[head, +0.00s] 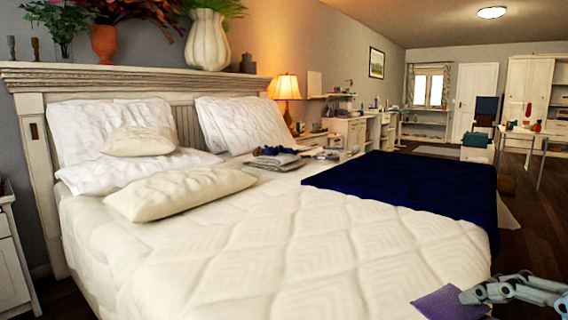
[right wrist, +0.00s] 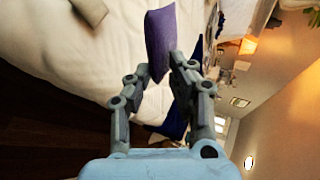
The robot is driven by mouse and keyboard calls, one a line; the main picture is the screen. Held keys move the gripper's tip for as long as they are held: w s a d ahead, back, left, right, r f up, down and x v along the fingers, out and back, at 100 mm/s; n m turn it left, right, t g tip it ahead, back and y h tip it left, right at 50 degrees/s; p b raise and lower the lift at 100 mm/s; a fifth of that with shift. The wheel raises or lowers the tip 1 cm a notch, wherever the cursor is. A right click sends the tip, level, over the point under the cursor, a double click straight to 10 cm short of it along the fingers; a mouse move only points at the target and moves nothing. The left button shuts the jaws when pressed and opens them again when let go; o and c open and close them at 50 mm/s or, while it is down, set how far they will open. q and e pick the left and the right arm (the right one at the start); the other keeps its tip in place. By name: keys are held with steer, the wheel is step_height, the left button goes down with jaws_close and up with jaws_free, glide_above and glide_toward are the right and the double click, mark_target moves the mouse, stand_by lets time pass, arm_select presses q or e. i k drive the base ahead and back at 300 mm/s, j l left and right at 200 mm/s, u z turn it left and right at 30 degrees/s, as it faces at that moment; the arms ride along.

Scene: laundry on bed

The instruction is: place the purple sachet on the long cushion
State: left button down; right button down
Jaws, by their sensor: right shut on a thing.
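The purple sachet (head: 449,303) is at the bottom right of the head view, in front of the bed. My right gripper (head: 474,296) is shut on its edge and holds it up; the right wrist view shows the sachet (right wrist: 160,42) between the two fingertips (right wrist: 166,68). The long cushion (head: 180,192) is cream and lies on the bed in front of the pillows, at the left of the head view, well apart from the sachet. My left gripper is in neither view.
The white quilted bed (head: 270,245) has a wide clear area between the cushion and the sachet. A dark blue blanket (head: 405,186) covers its right side. A smaller cushion (head: 139,141) lies behind the long one. Folded clothes (head: 275,157) lie near the bed's far edge.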

mark_target(164, 175)
steer(key=i+j, duration=0.1)
steer(key=j, duration=0.4)
steer(key=i+j, duration=0.1)
steer(key=j, duration=0.4)
steer(key=i+j, duration=0.15)
steer(key=j, duration=0.4)
steer(key=i+j+z, duration=0.1)
steer(key=j, duration=0.4)
steer(key=i+j, duration=0.1)
steer(key=j, duration=0.4)
steer(key=i+j, duration=0.1)
steer(key=j, duration=0.45)
steer(key=i+j, duration=0.4)
steer(key=i+j+z, duration=0.1)
steer(key=i+j, duration=0.3)
steer(key=j, duration=0.2)
steer(key=i+j, duration=0.4)
steer(key=j, duration=0.15)
steer(key=i, duration=0.25)
steer(key=z, duration=0.05)
